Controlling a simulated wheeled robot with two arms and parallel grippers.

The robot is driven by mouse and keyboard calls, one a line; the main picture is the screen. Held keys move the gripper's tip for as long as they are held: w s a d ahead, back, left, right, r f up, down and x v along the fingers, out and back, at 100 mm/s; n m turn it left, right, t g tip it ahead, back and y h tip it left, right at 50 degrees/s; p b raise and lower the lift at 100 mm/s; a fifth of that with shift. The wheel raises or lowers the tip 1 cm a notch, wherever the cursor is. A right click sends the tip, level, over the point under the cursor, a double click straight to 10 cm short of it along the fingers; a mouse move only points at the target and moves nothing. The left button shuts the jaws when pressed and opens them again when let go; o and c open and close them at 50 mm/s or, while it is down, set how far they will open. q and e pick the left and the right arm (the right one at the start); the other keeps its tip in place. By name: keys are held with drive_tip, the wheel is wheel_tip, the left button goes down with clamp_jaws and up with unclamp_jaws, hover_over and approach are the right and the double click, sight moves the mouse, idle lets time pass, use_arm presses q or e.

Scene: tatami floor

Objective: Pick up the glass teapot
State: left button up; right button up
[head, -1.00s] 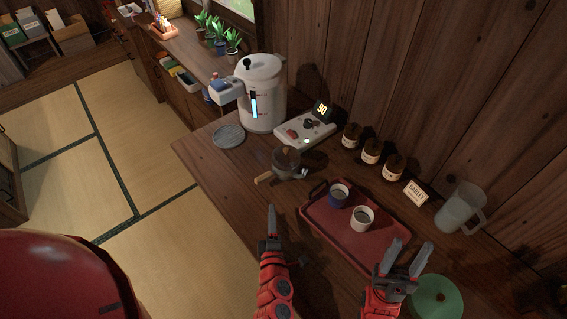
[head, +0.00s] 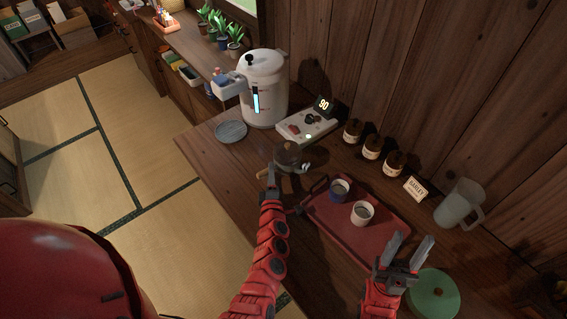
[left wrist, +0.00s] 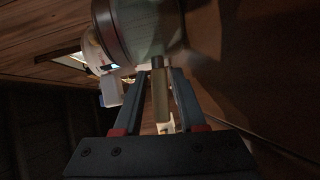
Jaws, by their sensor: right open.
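The glass teapot (head: 291,157) is small, with a dark lid and a wooden side handle (head: 262,174). It stands on the wooden counter in front of the scale. In the left wrist view its rounded body (left wrist: 148,28) fills the top, and the handle (left wrist: 160,97) points toward my gripper. My left gripper (head: 271,168) is at the handle; in its wrist view the open fingers (left wrist: 161,85) stand on either side of it, with gaps visible. My right gripper (head: 410,247) is open and empty above the tray's right end.
A red tray (head: 371,239) holds a blue cup (head: 339,190) and a white cup (head: 362,213). A white kettle (head: 267,95), a round coaster (head: 230,131), a scale reading 90 (head: 304,126), brown jars (head: 372,147), a jug (head: 459,205) and a green round object (head: 433,293) surround the counter.

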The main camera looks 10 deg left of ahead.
use_arm(q)
drive_tip(key=shift+w+a, duration=0.15)
drive_tip(key=shift+w, duration=0.3)
clamp_jaws()
idle(1.1)
